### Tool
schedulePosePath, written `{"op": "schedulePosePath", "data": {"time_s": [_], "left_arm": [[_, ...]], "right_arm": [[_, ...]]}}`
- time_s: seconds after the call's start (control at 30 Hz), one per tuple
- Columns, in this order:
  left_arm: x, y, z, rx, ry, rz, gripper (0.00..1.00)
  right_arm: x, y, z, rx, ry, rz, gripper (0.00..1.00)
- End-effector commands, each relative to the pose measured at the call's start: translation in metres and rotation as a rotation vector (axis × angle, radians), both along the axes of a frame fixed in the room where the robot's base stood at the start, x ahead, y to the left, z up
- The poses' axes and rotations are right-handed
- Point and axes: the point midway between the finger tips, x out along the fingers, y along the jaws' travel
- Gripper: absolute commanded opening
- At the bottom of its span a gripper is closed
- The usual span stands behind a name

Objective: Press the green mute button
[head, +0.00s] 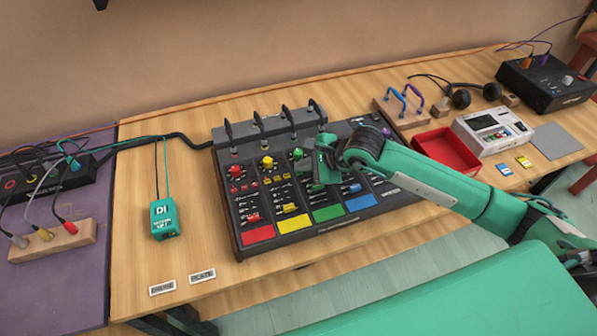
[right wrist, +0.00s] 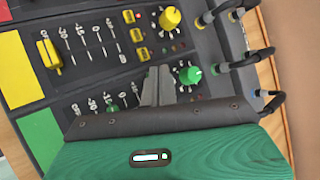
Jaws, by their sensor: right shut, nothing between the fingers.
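The mixer (head: 310,231) has red, yellow, green and blue channels. My right gripper (head: 319,172) is over the green channel, and its fingers are shut with nothing between them. In the right wrist view the fingertips (right wrist: 156,84) are beside the green knob (right wrist: 188,76), over the strip where small channel buttons sit. The green mute button is not distinguishable there; the fingers and gripper body cover that spot. I cannot tell whether the tips touch the panel. My left gripper is not in view.
Cable plugs (head: 285,115) stand along the mixer's back edge. A teal DI box (head: 164,219) is to the left.

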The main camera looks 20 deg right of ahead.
Motion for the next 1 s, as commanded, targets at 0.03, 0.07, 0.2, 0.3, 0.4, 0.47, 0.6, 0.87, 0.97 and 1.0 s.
{"op": "schedulePosePath", "data": {"time_s": [0.03,0.07,0.2,0.3,0.4,0.47,0.6,0.87,0.97,1.0], "left_arm": [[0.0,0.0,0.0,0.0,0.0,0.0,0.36],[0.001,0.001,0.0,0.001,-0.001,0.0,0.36],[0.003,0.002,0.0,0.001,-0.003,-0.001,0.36],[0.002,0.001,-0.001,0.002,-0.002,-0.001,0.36],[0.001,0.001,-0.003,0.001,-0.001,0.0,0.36],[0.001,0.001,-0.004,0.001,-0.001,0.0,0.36],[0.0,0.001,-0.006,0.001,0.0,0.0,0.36],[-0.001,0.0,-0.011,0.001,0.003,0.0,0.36],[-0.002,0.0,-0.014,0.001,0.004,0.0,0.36],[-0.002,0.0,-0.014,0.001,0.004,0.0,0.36]], "right_arm": [[0.0,0.0,0.0,0.0,0.0,0.0,0.0],[0.0,0.0,0.0,0.0,0.0,0.0,0.0],[0.0,0.0,0.0,0.0,0.0,0.0,0.0],[0.0,0.0,-0.001,0.0,0.0,0.0,0.0],[0.0,0.0,-0.002,0.0,0.0,0.0,0.0],[0.0,0.0,-0.003,0.0,0.0,0.0,0.0],[0.0,0.0,-0.004,0.0,0.0,0.0,0.0],[0.0,0.0,-0.008,0.0,0.0,0.0,0.0],[0.0,0.0,-0.01,0.0,0.0,0.0,0.0],[0.0,0.0,-0.011,0.0,0.0,0.0,0.0]]}}
